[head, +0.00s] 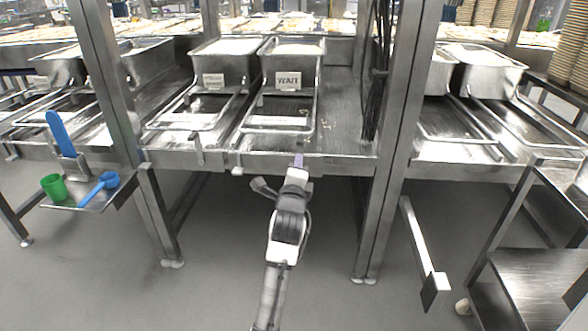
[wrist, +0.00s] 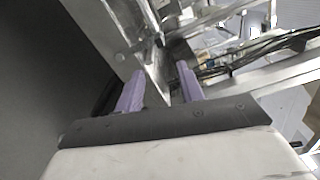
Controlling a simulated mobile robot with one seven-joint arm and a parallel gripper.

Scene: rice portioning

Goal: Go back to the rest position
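My gripper (head: 298,161) is at the end of my arm in the lower middle of the head view, in front of the steel bench's front edge. In the wrist view its two purple fingers (wrist: 160,90) stand apart with nothing held between them. Steel parts of the bench show beyond the fingers. Whether the fingertips touch the bench edge cannot be told.
A steel bench (head: 345,140) holds rice bins, one with a "WAIT" sign (head: 288,81). Left, a small shelf (head: 66,203) carries a green cup (head: 54,187), a blue scoop (head: 99,188) and a blue-handled tool (head: 61,134). Posts flank my arm; a steel table (head: 545,285) stands right.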

